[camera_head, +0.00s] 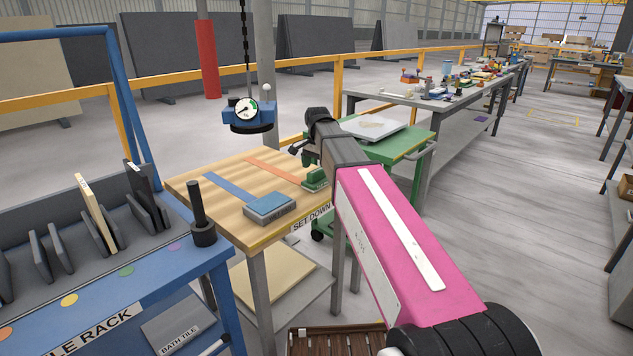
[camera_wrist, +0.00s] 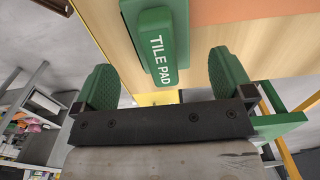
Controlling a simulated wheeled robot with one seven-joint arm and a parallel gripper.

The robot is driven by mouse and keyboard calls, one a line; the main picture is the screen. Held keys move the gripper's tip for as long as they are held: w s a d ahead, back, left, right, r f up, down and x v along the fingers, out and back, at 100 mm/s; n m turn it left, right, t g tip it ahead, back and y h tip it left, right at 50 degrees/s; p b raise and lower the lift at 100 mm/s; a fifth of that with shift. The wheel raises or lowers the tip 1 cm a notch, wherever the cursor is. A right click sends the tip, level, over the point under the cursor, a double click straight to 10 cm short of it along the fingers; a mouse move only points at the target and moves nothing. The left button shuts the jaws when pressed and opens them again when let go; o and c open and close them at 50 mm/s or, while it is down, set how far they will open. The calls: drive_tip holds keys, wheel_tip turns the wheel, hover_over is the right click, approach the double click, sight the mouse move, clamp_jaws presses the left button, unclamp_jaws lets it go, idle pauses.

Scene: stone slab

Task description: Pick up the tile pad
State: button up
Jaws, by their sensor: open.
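The tile pad (camera_wrist: 160,52) is a green block with a raised grip lettered "TILE PAD". In the wrist view it lies on the wooden table, at upper centre. In the head view the tile pad (camera_head: 315,180) sits at the right edge of the set-down table (camera_head: 232,212), partly hidden by my arm. My gripper (camera_wrist: 164,80) is open, with one green-padded finger on each side of the pad's near end. I see no contact between the fingers and the pad. In the head view my gripper (camera_head: 304,150) is above and beside the pad, its fingers hard to make out.
A blue-grey block (camera_head: 269,208) lies on the table's front part, beside blue and orange strips. A dial gauge (camera_head: 247,112) hangs on a chain behind. A green cart (camera_head: 407,142) with a pale slab stands close right. The blue tile rack (camera_head: 180,277) is left.

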sight(317, 171)
drive_tip(key=shift+a+f, duration=0.15)
drive_tip(key=shift+f, duration=2.1)
drive_tip(key=c, duration=1.1)
drive_tip(key=shift+o, duration=0.2)
drive_tip(key=shift+r, duration=0.15)
drive_tip(key=shift+r, duration=0.5)
wheel_tip(317, 171, up, 2)
drive_tip(key=shift+r, duration=0.25)
drive_tip(key=s+a+r, duration=0.3)
drive_tip(key=s+r, duration=0.4)
drive_tip(key=s, duration=0.4)
drive_tip(key=shift+s+r, duration=0.15)
